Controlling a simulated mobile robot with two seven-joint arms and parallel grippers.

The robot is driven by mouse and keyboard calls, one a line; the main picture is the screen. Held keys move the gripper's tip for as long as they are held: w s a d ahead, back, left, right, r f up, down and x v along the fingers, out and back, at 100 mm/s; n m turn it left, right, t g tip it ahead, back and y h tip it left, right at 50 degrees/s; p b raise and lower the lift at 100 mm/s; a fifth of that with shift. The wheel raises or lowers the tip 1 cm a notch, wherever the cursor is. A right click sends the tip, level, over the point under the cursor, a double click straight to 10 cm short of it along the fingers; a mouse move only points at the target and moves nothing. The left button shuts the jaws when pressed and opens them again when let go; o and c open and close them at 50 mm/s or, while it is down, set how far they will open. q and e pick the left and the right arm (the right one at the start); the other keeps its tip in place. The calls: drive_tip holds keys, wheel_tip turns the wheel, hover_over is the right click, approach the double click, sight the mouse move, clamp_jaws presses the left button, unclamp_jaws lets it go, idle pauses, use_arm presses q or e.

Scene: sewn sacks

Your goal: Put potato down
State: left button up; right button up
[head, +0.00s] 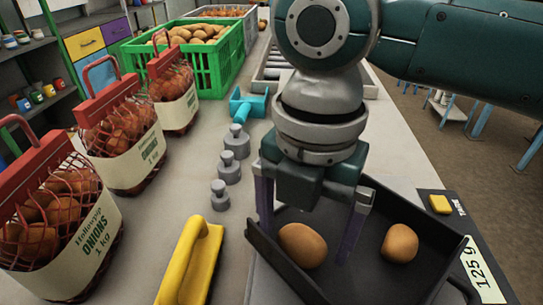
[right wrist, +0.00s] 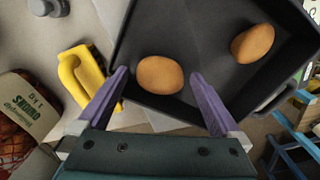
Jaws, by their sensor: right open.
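Two brown potatoes lie in a dark scale pan (head: 341,286). The left potato (head: 302,245) is between the spread fingers of my right gripper (head: 308,236), with space on both sides. In the right wrist view this potato (right wrist: 160,75) lies just beyond the fingertips (right wrist: 158,80), on the pan floor. The right potato (head: 399,243) lies apart, nearer the pan's right wall; it also shows in the right wrist view (right wrist: 252,42). My right gripper is open and holds nothing. My left gripper is in neither view.
A yellow-handled tool (head: 190,262), grey weights (head: 229,167) and a blue scoop (head: 247,105) lie left of the pan. Netted onion sacks (head: 118,135) line the left edge. A green crate (head: 190,58) of potatoes stands behind.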

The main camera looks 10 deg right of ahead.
sight(304, 233)
wheel_tip(304, 233, up, 11)
drive_tip(key=shift+r+p, duration=0.2)
drive_tip(key=shift+p, duration=0.1)
